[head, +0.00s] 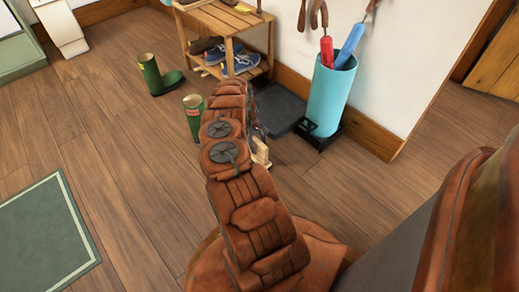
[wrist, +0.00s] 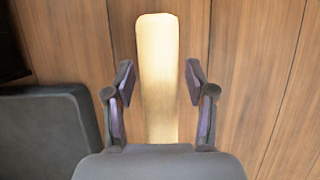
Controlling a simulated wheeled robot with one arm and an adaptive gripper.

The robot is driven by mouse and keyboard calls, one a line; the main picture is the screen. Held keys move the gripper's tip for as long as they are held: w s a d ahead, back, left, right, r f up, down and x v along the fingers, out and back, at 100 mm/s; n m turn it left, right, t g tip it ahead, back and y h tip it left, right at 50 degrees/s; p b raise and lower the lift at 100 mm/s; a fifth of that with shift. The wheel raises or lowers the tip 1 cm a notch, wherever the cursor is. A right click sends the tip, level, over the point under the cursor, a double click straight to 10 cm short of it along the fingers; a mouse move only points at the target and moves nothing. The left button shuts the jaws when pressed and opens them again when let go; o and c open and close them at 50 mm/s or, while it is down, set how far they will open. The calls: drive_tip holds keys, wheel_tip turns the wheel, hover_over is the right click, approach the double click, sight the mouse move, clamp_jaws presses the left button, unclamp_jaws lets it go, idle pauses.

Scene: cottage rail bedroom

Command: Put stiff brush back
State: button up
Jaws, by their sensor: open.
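A pale wooden piece, seemingly the stiff brush (wrist: 159,50), lies between my gripper's fingers in the wrist view, its long side running away from the palm. No bristles show. A small pale part of it (head: 262,155) shows beside my arm in the head view, low over the floor. My gripper (wrist: 160,88) is open, with one finger on each side of the piece and a gap on both sides. In the head view my arm hides most of the gripper.
A dark grey tray (head: 281,106) lies on the floor; it also shows in the wrist view (wrist: 42,135). A turquoise umbrella stand (head: 334,98) stands right of it. Green boots (head: 151,74) and a wooden shoe rack (head: 227,40) are behind. Floor at left is clear up to a green rug (head: 45,240).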

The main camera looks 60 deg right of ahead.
drive_tip(key=p+v, duration=0.2)
drive_tip(key=v, duration=0.6)
drive_tip(key=shift+d+r, duration=0.1)
drive_tip(key=shift+w+r+p, duration=0.3)
drive_tip(key=shift+r+p, duration=0.05)
drive_tip(key=shift+r, duration=0.25)
drive_tip(key=w+a+r, duration=0.7)
drive_tip(key=a+r, duration=0.1)
drive_tip(key=w+a+r+n+t+y, duration=0.1)
drive_tip(key=a+r+n, duration=0.1)
drive_tip(key=a+r, duration=0.9)
drive_tip(key=w+a+r+n, duration=0.1)
drive_tip(key=a+r, duration=0.8)
drive_tip(key=a, duration=0.4)
drive_tip(key=s+a+r+h, duration=0.1)
drive_tip(key=s+a+r, duration=0.8)
drive_tip(key=s+a, duration=0.65)
drive_tip(key=s, duration=0.7)
drive_tip(key=s+a+r+h, duration=0.1)
drive_tip(key=s+a, duration=0.1)
drive_tip(key=s, duration=0.8)
drive_tip(key=shift+r, duration=0.2)
